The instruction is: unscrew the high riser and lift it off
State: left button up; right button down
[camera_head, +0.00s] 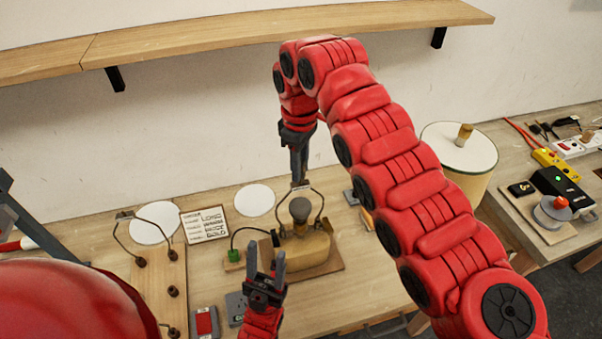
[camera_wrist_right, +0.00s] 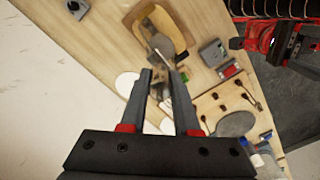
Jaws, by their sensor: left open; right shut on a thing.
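The lamp (camera_head: 303,250) stands upright on a wooden board in the middle of the table, with a dark bulb-like top (camera_head: 299,210) inside a thin wire harp (camera_head: 318,200). My right gripper (camera_head: 299,181) points down at the top of the harp and is shut on a small piece there, the high riser as far as I can tell. The fingers mostly hide it. The right wrist view shows a pale thin part (camera_wrist_right: 162,57) by the fingertips and the lamp base (camera_wrist_right: 160,25) beyond. My left gripper (camera_head: 265,268) is open and empty, in front and left of the lamp base.
A wooden rack (camera_head: 160,300) with pegs and another wire harp stands at left. A card (camera_head: 204,225), white discs (camera_head: 254,200), and a green connector (camera_head: 234,256) lie near the lamp. A large drum-shaped shade (camera_head: 455,160) stands right. A shelf (camera_head: 200,45) runs above.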

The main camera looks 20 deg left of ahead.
jog(key=shift+r+p, duration=1)
jog(key=shift+r, duration=0.8)
